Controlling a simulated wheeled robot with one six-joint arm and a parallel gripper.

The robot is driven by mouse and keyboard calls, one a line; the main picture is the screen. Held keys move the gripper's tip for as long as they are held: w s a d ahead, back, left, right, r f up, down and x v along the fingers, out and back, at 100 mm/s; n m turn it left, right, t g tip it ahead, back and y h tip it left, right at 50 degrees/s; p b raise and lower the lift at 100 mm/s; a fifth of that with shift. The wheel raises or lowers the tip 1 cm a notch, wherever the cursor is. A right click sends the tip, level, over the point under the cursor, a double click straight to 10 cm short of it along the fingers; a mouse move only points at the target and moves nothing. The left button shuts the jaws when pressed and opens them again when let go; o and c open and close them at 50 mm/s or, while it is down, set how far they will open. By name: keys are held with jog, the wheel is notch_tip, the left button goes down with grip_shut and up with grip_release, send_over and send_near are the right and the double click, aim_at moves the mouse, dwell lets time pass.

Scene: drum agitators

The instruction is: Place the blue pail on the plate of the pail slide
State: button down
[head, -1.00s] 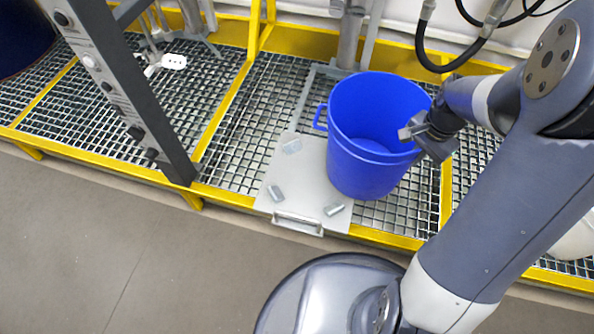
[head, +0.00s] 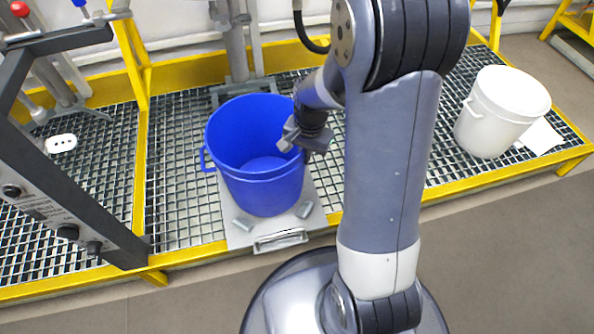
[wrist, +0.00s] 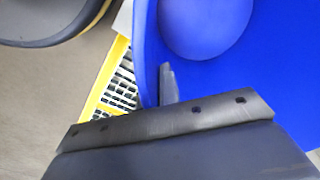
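The blue pail (head: 262,185) stands upright over the pale plate of the pail slide (head: 238,238), between two small grey stop blocks at its front. I cannot tell whether its base rests fully on the plate. My gripper (head: 291,134) is at the pail's right rim, shut on its wall. In the wrist view the blue wall (wrist: 240,70) fills the upper right. One finger (wrist: 168,84) shows against the wall; the other is hidden. The plate's front handle (head: 280,241) is visible.
The yellow-edged grating platform (head: 180,170) surrounds the slide. A dark control post (head: 75,190) stands at the left. A white pail (head: 490,120) stands at the right beside a white sheet (head: 540,137). Metal uprights (head: 237,50) rise behind the blue pail. Floor is open in front.

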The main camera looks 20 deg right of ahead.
jog(key=shift+f+b, duration=0.8)
jog(key=shift+f, duration=1.3)
jog(key=shift+f, duration=0.2)
jog(key=c, duration=1.6)
grip_release()
jog(key=shift+c, duration=0.2)
notch_tip(320, 180, up, 12)
jog(key=p, duration=0.4)
jog(key=shift+s+d+r+p, duration=0.2)
jog(key=shift+s+d+p, duration=0.1)
jog(key=shift+p, duration=0.1)
